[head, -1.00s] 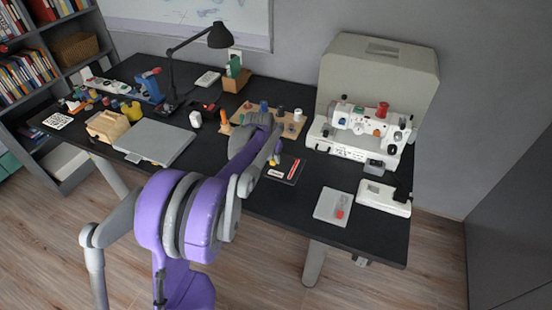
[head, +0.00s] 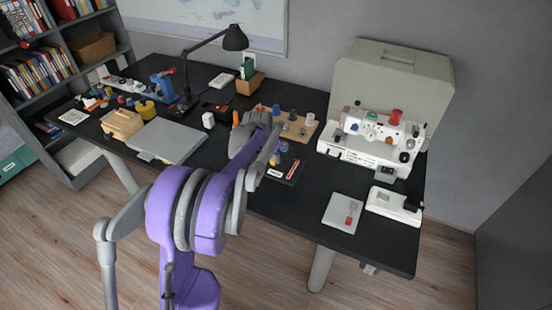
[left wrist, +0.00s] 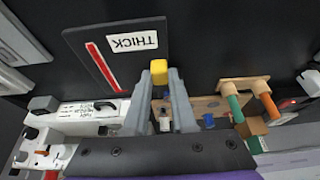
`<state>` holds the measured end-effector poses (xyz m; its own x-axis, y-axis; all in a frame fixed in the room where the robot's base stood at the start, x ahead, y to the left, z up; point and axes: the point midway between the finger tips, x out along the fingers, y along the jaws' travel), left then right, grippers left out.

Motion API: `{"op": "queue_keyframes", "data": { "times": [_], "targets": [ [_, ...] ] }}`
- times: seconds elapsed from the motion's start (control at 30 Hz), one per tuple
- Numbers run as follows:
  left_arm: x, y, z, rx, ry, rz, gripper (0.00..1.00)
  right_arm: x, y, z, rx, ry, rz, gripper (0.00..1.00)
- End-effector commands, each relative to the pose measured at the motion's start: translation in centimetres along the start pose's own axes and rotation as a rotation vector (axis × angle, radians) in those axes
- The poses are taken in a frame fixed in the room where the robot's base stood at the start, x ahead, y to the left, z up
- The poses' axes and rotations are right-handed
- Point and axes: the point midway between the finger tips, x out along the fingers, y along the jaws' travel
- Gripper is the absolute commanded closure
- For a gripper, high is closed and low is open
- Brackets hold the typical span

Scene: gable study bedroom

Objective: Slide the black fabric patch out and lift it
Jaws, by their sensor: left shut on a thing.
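The black patch (head: 282,174) is a flat dark rectangle with a white label and a red stripe, lying on the dark desk. In the left wrist view the patch (left wrist: 105,68) shows its label, "THICK", upside down. A small yellow block (left wrist: 160,72) is at the patch's near edge, between my fingertips. My left gripper (left wrist: 160,84) is shut on this block. In the head view my purple and grey left arm reaches over the desk, and the gripper (head: 273,157) is partly hidden beside the patch. I cannot tell whether the patch is clear of the desk.
A spool board (head: 310,124) stands behind the patch, with the white sewing machine (head: 372,142) to its right. A grey tray (head: 343,213) and a white box (head: 393,205) lie right of the patch. A grey flat case (head: 168,141) is on the left. Bare desk lies between patch and tray.

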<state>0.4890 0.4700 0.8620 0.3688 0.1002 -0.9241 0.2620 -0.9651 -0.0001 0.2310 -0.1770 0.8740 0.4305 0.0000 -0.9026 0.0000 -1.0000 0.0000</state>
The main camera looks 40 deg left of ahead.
Motion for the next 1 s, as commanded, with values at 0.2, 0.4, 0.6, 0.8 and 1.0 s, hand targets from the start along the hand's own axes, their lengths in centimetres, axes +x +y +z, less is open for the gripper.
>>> {"op": "queue_keyframes", "data": {
  "times": [0.2,0.4,0.6,0.8,1.0],
  "targets": [
    [0.0,-0.9,0.0,0.0,0.0,0.0,1.0,0.0,0.0,0.0,0.0,0.0,0.0,0.43],
    [0.0,-1.7,0.0,-0.001,0.0,0.0,1.0,0.0,0.0,0.0,0.0,0.0,0.0,0.43],
    [0.0,-2.5,0.0,0.0,0.001,0.0,1.0,-0.1,0.0,0.0,0.0,0.0,0.0,0.43],
    [0.0,-3.2,0.0,-0.001,0.001,0.0,1.0,-0.1,0.0,-0.1,0.0,0.0,0.0,0.43],
    [0.0,-3.3,0.0,0.0,0.001,0.0,1.0,-0.1,0.0,-0.1,0.0,0.0,0.0,0.43]
  ]
}}
